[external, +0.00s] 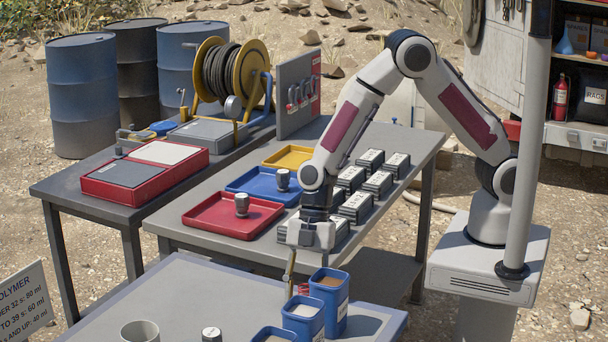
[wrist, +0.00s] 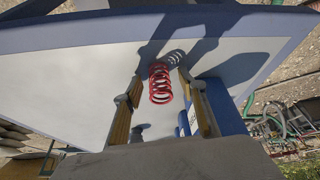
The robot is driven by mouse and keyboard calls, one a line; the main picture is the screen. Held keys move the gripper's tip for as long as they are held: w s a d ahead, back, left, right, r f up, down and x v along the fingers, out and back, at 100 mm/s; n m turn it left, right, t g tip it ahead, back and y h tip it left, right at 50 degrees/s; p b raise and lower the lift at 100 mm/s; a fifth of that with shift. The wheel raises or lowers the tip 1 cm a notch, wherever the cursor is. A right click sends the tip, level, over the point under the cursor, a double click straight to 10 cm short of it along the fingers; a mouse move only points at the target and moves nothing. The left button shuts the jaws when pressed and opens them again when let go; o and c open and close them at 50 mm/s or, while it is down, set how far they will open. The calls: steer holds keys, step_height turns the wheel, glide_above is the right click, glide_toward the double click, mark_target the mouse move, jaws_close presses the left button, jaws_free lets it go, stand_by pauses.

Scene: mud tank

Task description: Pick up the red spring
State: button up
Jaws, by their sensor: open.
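The red spring (wrist: 160,84) shows in the wrist view between my two fingertips, with a gap on each side. It casts a coiled shadow on the pale tabletop. In the external view a small bit of red (external: 303,289) beside the blue containers appears to be the spring, mostly hidden. My gripper (external: 290,284) points down over the near table, just left of those containers. In the wrist view my gripper (wrist: 159,88) is open, its brown fingers on either side of the spring. Exact fingertip height above the table is hard to tell.
Blue containers (external: 328,296) stand close to my gripper's right; the wrist view shows a blue container (wrist: 225,108) beside the right finger. A grey cup (external: 140,332) and a small weight (external: 211,335) stand left on the near table (external: 215,290). Trays and labelled blocks fill the table behind.

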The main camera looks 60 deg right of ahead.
mark_target(305, 292)
stand_by(0.3)
steer(key=c, duration=1)
steer(key=shift+c, duration=0.2)
steer(key=shift+r, duration=5.05)
